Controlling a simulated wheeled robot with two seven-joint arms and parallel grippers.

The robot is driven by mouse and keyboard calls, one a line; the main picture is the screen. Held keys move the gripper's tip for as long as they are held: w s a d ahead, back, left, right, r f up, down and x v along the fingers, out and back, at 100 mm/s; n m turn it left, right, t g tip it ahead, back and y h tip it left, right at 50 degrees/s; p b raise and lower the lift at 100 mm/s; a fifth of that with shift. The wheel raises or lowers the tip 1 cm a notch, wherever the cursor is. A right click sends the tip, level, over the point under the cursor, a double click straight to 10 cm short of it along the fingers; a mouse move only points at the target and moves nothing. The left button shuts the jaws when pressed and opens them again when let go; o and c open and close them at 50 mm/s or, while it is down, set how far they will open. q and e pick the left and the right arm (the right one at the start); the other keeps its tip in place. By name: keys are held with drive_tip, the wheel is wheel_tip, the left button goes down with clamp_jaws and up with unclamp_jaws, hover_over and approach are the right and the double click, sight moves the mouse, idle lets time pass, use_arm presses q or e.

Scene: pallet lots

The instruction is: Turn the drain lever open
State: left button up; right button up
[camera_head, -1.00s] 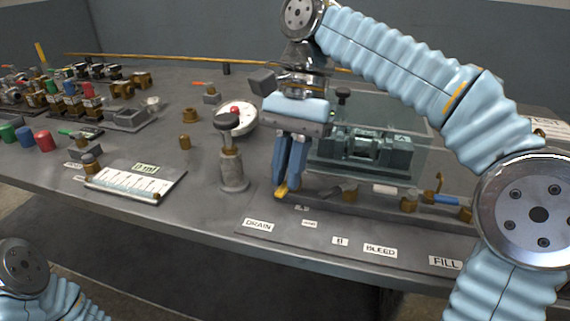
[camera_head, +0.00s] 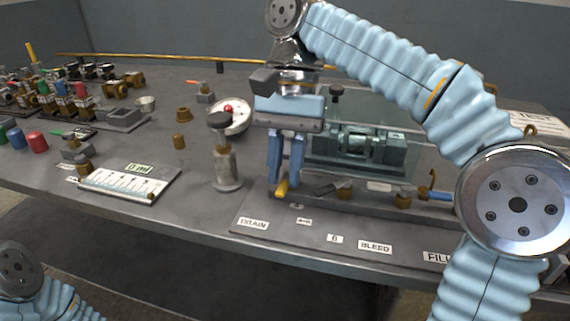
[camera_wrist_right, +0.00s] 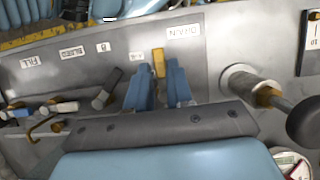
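The drain lever (camera_head: 281,188) is a small yellow handle behind the DRAIN label (camera_head: 253,223). In the right wrist view the lever (camera_wrist_right: 158,63) points toward the DRAIN label (camera_wrist_right: 184,31). My right gripper (camera_head: 284,183) points down over it, its blue fingers close together on either side of the lever. The right wrist view shows the fingertips (camera_wrist_right: 159,72) flanking the handle with little or no gap, so it looks shut on it. The fingers partly hide the lever's base. My left gripper is out of view; only part of my left arm shows at lower left.
Other valve levers (camera_head: 326,188) stand right of the drain, behind the BLEED label (camera_head: 375,247). A black-knobbed post (camera_head: 226,165) stands close left of my right gripper. A clear-walled box (camera_head: 405,165) is just behind. A white chart (camera_head: 130,181) lies farther left.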

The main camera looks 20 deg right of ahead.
drive_tip(key=shift+o, duration=1.4)
